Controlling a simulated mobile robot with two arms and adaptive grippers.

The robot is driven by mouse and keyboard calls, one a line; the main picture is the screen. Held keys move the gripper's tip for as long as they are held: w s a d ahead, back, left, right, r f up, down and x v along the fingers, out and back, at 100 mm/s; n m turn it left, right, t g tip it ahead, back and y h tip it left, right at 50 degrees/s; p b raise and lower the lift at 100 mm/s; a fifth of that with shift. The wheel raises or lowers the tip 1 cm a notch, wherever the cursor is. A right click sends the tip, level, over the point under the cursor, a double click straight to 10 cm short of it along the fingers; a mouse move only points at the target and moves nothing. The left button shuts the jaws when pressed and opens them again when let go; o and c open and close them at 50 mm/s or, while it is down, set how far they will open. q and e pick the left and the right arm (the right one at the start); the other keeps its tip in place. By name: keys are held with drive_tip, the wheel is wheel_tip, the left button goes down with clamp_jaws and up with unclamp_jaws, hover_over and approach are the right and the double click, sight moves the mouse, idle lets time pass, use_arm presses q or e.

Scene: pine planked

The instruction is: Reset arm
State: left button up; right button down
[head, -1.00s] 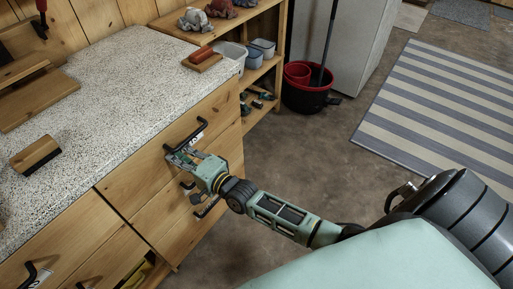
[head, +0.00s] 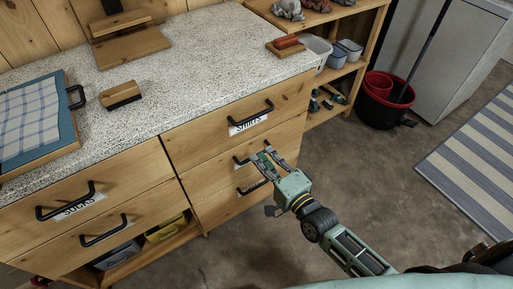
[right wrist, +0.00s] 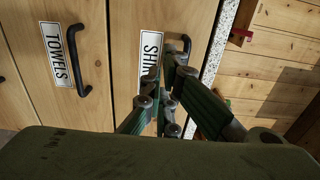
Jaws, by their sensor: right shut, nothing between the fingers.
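My right gripper (head: 266,158) is shut and empty. In the head view it is in front of the right-hand drawers, below the SHIRTS drawer's black handle (head: 252,113), and overlaps the view of the handle below. In the right wrist view its fingers (right wrist: 165,92) partly cover the SHIRTS label (right wrist: 151,58); the SHIRTS handle (right wrist: 186,48) shows beside a fingertip. I cannot tell whether a finger touches the drawer front. The TOWELS handle (right wrist: 82,74) is clear of the fingers. The SHIRTS drawer (head: 289,108) looks closed. My left gripper is not in view.
The speckled countertop (head: 205,60) holds a brush (head: 121,95), a wooden block with a red piece (head: 287,46) and a blue board with checked cloth (head: 68,128). A red-and-black bucket (head: 382,105) stands on the floor at right. Floor between cabinet and striped rug (head: 480,165) is clear.

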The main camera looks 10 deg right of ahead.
drive_tip(key=s+d+f+n+g+h, duration=0.1)
drive_tip(key=s+d+f+n+g, duration=0.2)
drive_tip(key=f, duration=0.6)
drive_tip(key=s+d+f+n+g+h+p, duration=0.15)
drive_tip(key=s+f, duration=0.35)
drive_tip(key=f, duration=0.5)
drive_tip(key=s+d+f+n+g+h, duration=0.25)
drive_tip(key=s+f, duration=0.25)
drive_tip(key=f, duration=0.4)
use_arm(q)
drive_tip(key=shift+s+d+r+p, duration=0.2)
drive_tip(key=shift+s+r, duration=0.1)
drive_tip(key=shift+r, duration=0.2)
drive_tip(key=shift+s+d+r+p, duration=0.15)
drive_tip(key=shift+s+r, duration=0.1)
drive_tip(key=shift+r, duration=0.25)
use_arm(e)
drive_tip(key=s+d+f+n+g, duration=0.1)
drive_tip(key=s+f+n+g, duration=0.2)
drive_tip(key=s, duration=0.7)
drive_tip(key=s+f+n+g, duration=0.3)
drive_tip(key=s+f, duration=0.5)
drive_tip(key=s, duration=0.2)
drive_tip(key=s+d+f+n+g+h, duration=0.1)
drive_tip(key=s+f+n+g, duration=0.2)
drive_tip(key=s, duration=0.8)
wheel_tip(320, 180, down, 3)
drive_tip(key=shift+d+r, duration=0.2)
drive_tip(key=shift+d, duration=0.15)
